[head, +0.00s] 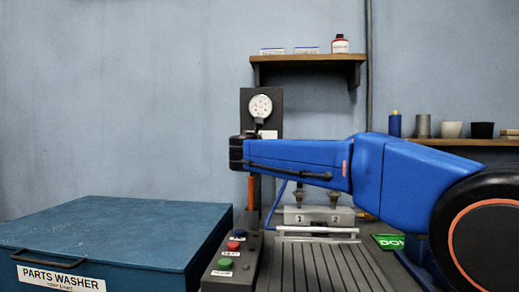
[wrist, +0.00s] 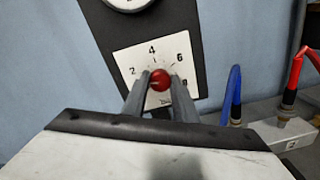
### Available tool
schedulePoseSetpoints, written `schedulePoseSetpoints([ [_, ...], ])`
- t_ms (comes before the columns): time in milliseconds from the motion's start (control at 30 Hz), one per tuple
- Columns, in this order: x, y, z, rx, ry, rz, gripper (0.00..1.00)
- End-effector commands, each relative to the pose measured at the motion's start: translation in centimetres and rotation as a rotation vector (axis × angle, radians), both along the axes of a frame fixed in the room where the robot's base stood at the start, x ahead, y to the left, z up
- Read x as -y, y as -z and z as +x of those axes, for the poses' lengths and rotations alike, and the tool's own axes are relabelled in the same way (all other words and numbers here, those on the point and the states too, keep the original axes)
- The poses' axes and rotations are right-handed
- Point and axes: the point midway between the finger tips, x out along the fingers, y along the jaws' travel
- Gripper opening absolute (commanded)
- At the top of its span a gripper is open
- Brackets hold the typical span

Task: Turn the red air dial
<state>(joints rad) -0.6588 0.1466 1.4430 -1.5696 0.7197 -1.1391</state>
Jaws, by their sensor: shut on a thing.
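The red air dial (wrist: 160,79) sits on a white plate (wrist: 126,62) with printed numbers; 2, 4 and 6 are readable in the wrist view. My gripper (wrist: 161,84) is shut on the red dial, one finger at each side of it. A small light mark shows on the dial's face, but I cannot tell its exact setting. In the head view my blue arm reaches left to the dark panel (head: 247,103) and hides the dial and my fingers. A round white gauge (head: 260,106) is above the dial on the same panel.
A blue parts washer (head: 110,235) stands at the left. A button box (head: 232,258) with blue, red and green buttons is beside it. A block with fittings (head: 305,215) stands below my arm. A wooden shelf (head: 300,59) hangs above.

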Motion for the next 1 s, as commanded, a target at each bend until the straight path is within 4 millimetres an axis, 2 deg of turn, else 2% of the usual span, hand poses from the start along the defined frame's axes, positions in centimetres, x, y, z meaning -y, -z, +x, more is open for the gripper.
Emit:
schedulePoseSetpoints([
  [1000, 0.16, 0.13, -0.01, 0.031, 0.001, 0.963, 0.04],
])
